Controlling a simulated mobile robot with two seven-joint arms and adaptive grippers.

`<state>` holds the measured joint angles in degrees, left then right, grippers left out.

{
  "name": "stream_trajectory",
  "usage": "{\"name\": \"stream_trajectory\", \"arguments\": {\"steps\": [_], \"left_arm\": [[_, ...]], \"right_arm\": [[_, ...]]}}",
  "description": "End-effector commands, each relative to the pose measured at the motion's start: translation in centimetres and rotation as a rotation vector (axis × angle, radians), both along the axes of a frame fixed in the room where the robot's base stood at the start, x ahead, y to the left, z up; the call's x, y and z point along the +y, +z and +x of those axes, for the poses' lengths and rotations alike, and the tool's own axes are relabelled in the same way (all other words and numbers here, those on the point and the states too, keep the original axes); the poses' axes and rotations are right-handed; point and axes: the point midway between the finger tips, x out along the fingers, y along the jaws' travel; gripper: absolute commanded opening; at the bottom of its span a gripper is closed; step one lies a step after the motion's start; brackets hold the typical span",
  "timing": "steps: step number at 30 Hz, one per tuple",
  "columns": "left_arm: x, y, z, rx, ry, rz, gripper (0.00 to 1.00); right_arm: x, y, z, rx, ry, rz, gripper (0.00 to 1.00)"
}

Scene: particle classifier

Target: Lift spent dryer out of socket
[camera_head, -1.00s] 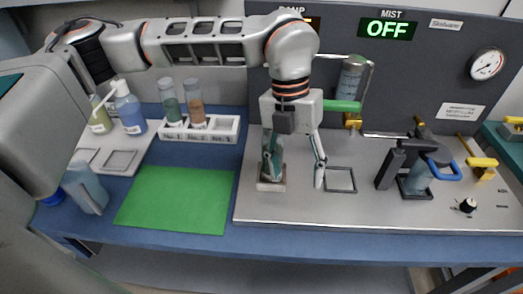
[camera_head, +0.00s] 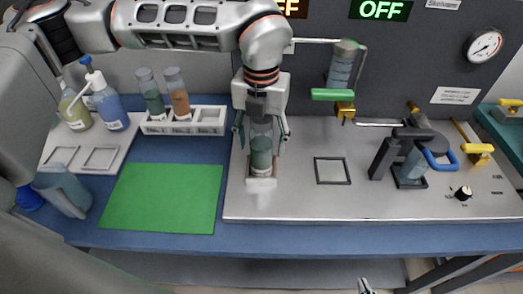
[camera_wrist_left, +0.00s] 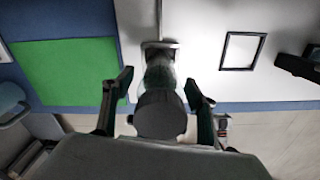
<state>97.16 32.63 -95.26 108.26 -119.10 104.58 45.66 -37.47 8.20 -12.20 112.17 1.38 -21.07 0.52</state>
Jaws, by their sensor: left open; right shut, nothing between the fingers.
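The spent dryer (camera_head: 261,155), a clear cylinder with dull green filling, stands upright in the small white socket (camera_head: 261,183) on the grey panel. My left gripper (camera_head: 262,137) is open above and around its upper part, one finger on each side. In the left wrist view the dryer (camera_wrist_left: 159,74) with its dark round top lies between the spread fingers of the left gripper (camera_wrist_left: 158,88), with gaps at both sides. The socket (camera_wrist_left: 159,46) shows beyond it.
A white rack (camera_head: 184,121) with a green and an orange cylinder stands left of the panel, behind a green mat (camera_head: 163,198). An empty square frame (camera_head: 332,171) and a dark clamp stand (camera_head: 403,160) are to the right.

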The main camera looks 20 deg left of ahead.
Motion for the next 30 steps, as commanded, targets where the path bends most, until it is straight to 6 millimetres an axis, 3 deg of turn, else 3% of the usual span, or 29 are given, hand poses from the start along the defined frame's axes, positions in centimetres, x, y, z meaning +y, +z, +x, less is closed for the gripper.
{"name": "stream_trajectory", "arguments": {"steps": [6, 14, 18, 20, 30], "left_arm": [[0.0, -2.4, -0.1, 0.001, 0.000, -0.001, 0.57], [0.0, -2.6, -0.1, 0.000, 0.000, -0.001, 0.57], [0.0, -2.6, -0.1, 0.000, -0.001, -0.001, 0.21], [0.0, -2.6, -0.1, 0.000, -0.001, -0.001, 0.07], [0.0, -2.4, -0.1, -0.002, -0.001, -0.002, 0.07]], "right_arm": [[0.1, 0.3, 0.3, -0.005, -0.003, 0.004, 0.00], [0.2, 0.7, 0.6, -0.013, -0.003, 0.006, 0.00], [0.2, 0.7, 0.6, -0.014, -0.004, 0.006, 0.00], [0.2, 0.7, 0.6, -0.014, -0.004, 0.006, 0.00], [0.1, 0.7, 0.6, -0.013, -0.004, 0.005, 0.00]]}}
